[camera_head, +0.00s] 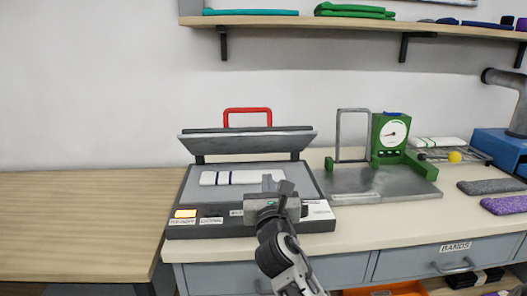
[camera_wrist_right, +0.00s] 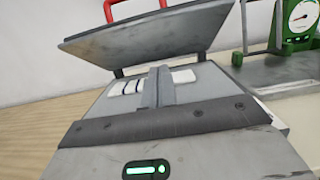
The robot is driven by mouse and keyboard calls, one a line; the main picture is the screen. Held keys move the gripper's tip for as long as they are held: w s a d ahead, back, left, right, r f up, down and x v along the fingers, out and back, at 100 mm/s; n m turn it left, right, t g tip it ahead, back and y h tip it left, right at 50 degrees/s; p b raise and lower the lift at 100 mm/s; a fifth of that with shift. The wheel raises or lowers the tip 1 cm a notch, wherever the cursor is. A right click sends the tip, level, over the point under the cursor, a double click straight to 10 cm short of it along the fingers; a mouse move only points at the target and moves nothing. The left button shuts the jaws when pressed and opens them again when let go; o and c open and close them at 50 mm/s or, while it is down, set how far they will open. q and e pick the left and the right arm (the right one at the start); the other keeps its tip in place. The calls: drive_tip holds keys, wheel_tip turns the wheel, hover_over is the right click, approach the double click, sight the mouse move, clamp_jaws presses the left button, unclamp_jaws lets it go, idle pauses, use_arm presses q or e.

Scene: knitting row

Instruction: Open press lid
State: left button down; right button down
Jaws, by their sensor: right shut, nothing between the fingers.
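The press (camera_head: 178,215) stands on the counter with its lid (camera_head: 245,143) raised and tilted up at the back, clear of the bed. The lid's red handle (camera_head: 247,110) stands at its top edge; it also shows in the right wrist view (camera_wrist_right: 130,3). My right gripper (camera_head: 268,183) is over the front of the press, shut and empty, below and in front of the lid. My left gripper is out of view.
Right of the press are a grey plate (camera_head: 350,185) with a wire frame and a green dial gauge (camera_head: 392,131). Grey and purple knitted bands (camera_head: 508,205) lie farther right. A wall shelf (camera_head: 300,22) runs above. The wooden tabletop (camera_head: 80,215) at left is clear.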

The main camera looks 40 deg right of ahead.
approach(262, 138)
wheel_tip(262, 138, down, 3)
drive_tip(key=w+d, duration=0.2)
drive_tip(key=w+r, duration=0.1)
drive_tip(key=w+d+r+p, duration=0.1)
drive_tip(key=r, duration=0.1)
drive_tip(key=shift+w, duration=0.2)
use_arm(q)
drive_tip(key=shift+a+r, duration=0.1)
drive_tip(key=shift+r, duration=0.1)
use_arm(e)
drive_tip(key=shift+w+d+r, duration=0.2)
drive_tip(key=shift+w+r, duration=0.1)
drive_tip(key=shift+r, duration=0.1)
